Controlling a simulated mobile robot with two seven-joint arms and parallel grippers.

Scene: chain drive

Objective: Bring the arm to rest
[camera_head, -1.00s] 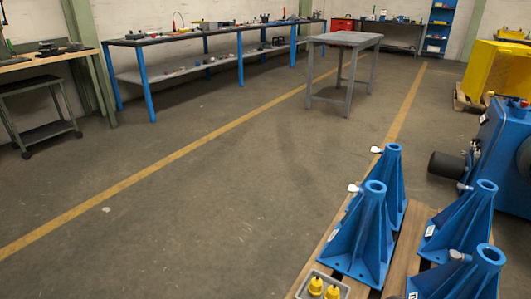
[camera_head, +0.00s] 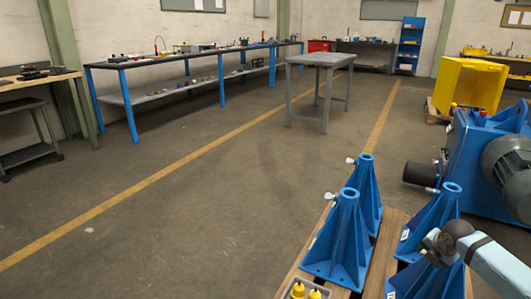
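Part of one of my arms (camera_head: 478,250) shows at the lower right, a light blue link with a dark grey rounded joint. It passes in front of the nearest blue stand on the right. No gripper fingers are in the picture, so neither gripper can be seen.
Several blue stands (camera_head: 343,240) stand on a wooden pallet (camera_head: 390,235) at the lower right, beside a grey box (camera_head: 300,290) of yellow parts. A blue machine (camera_head: 470,165) with a motor is at the right. A grey table (camera_head: 322,60) stands farther back. The middle floor is clear.

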